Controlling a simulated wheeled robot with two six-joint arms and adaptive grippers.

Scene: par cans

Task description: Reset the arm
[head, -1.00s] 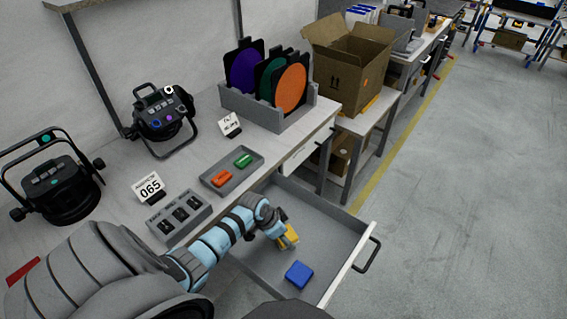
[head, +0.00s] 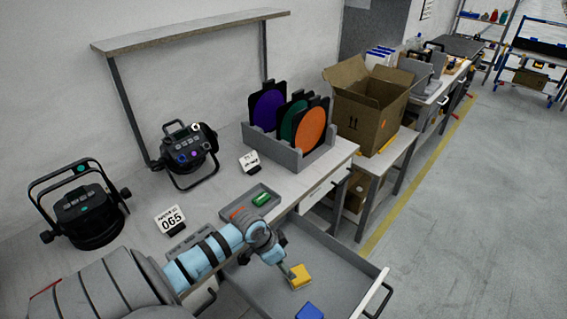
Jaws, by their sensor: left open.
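My left arm reaches in from the lower left over the open drawer (head: 345,268). My left gripper (head: 289,273) is open and points down at the left edge of a yellow block (head: 301,277) in the drawer. I cannot tell whether the fingers touch the block. A blue block (head: 309,312) lies nearer in the drawer, cut off by the bottom edge of the view. My right gripper is not in view.
A grey tray (head: 268,188) on the bench holds a green block (head: 262,199) and a red-orange block (head: 238,212), partly behind my arm. Floor at right is clear.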

